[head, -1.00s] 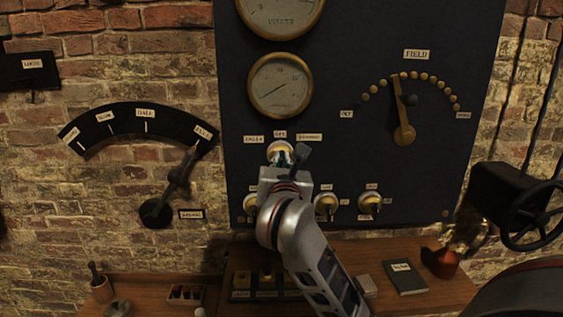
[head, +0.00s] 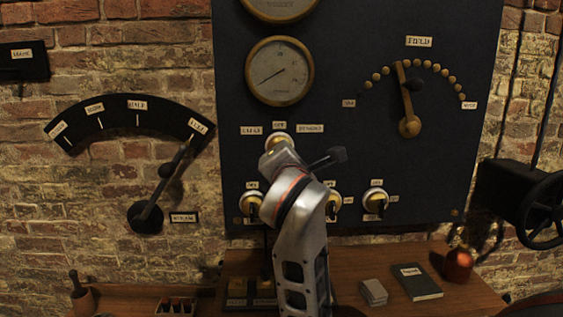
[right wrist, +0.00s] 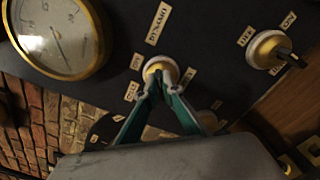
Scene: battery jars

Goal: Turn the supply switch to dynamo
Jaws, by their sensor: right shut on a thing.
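The supply switch (head: 279,138) is a round brass-and-white knob on the dark panel. It sits below the labels for cells, off and dynamo (head: 310,128). In the head view my right gripper and wrist cover most of it. In the right wrist view the green fingers of my right gripper (right wrist: 160,84) are shut on the grip of the supply switch (right wrist: 160,70). The dynamo label (right wrist: 158,22) shows above the knob there, with the off label (right wrist: 136,61) beside it. The switch's pointing direction is hidden by the fingers. My left gripper is not in view.
Small on/off switches (head: 375,201) sit along the panel's lower edge. A brass field lever (head: 408,105) is at upper right and a gauge (head: 280,71) at upper left. A wooden shelf (head: 345,262) below holds a notebook (head: 416,281) and a copper vessel (head: 459,265).

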